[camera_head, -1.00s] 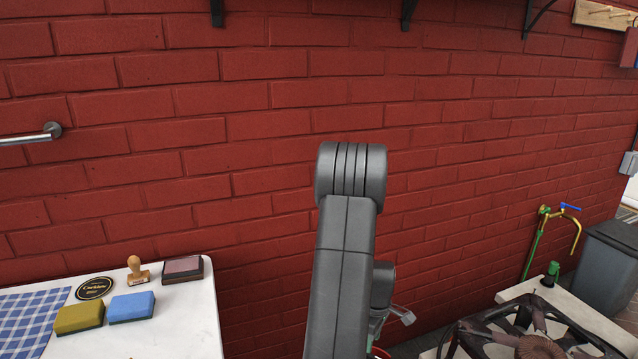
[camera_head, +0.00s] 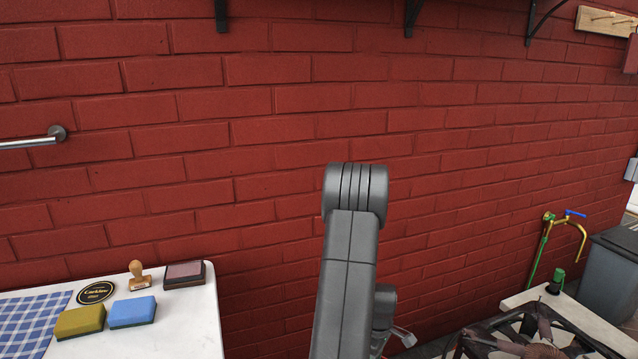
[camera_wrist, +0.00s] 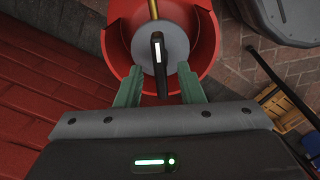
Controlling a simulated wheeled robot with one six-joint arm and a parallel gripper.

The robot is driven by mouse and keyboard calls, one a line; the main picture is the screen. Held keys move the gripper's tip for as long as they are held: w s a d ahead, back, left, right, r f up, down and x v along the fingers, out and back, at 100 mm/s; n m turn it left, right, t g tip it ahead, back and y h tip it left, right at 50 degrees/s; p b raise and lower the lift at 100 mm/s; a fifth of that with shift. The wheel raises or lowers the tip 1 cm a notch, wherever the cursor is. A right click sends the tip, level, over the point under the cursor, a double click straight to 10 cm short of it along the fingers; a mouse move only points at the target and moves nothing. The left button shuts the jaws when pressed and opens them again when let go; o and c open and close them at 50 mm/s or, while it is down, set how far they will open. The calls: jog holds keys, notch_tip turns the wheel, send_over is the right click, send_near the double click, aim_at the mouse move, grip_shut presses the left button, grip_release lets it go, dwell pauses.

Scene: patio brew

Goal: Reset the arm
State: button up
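My gripper (camera_wrist: 159,88) shows in the wrist view with its two green fingers spread. A dark upright piece with a white stripe (camera_wrist: 158,62) stands in line with the space between them, with gaps visible on both sides. Behind it is a red round vessel (camera_wrist: 200,28) with a pale grey disc and a brass rod inside. I cannot tell how far the vessel is from the fingertips.
A white table (camera_head: 190,325) at left holds a yellow sponge (camera_head: 80,321), a blue sponge (camera_head: 132,311), a wooden stamp (camera_head: 139,274) and a dark ink pad (camera_head: 184,274). A brass tap (camera_head: 565,222) and a dark burner frame (camera_head: 530,330) are at right. A red brick wall stands behind.

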notch_tip(320, 180, up, 13)
jog(key=p, duration=0.2)
notch_tip(320, 180, down, 13)
jog(key=shift+s+f+b, duration=0.1)
jog(key=shift+f+b, duration=0.1)
jog(key=shift+b, duration=0.95)
jog(key=shift+f, duration=0.2)
jog(key=shift+r+m+p, duration=0.15)
jog(key=shift+m+p, duration=0.25)
jog(key=shift+m, duration=0.6)
jog(key=m+p, duration=0.1)
jog(key=m, duration=0.3)
jog(key=shift+m+p, duration=1)
jog(key=shift+m, duration=0.9)
